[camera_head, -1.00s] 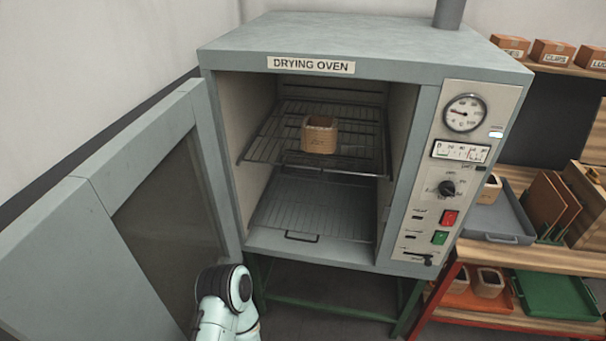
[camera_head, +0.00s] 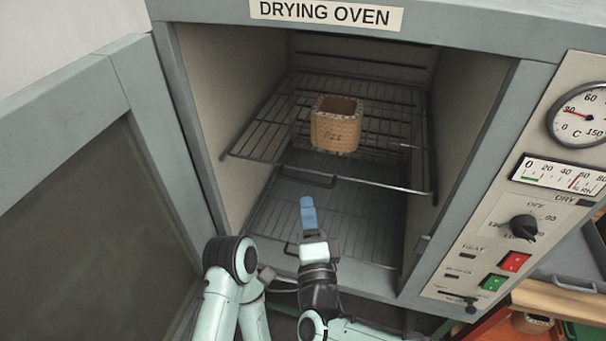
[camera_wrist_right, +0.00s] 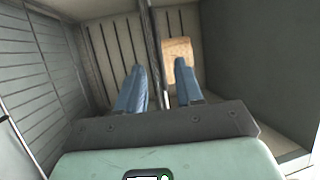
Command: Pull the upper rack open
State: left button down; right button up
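The upper rack (camera_head: 262,140) is a dark wire shelf inside the open drying oven, with a small handle (camera_head: 318,178) at its front edge. A tan coil (camera_head: 337,126) stands upright on it; the coil also shows in the right wrist view (camera_wrist_right: 178,52). My right gripper (camera_head: 308,203) is at the oven mouth, just below and in front of the handle. In the right wrist view its blue fingers (camera_wrist_right: 159,88) are apart, with a dark rack bar (camera_wrist_right: 152,50) beyond the gap between them. Contact cannot be told.
The oven door (camera_head: 80,210) stands open at the left. A lower rack (camera_head: 370,225) lies beneath the upper one. The control panel (camera_head: 520,220) is on the right side, and the oven's side walls leave limited room around the rack.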

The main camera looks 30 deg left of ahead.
jog(key=p+x, duration=0.1)
jog(key=x, duration=0.9)
jog(key=shift+p, duration=0.35)
jog(key=shift+f, duration=0.1)
grip_shut()
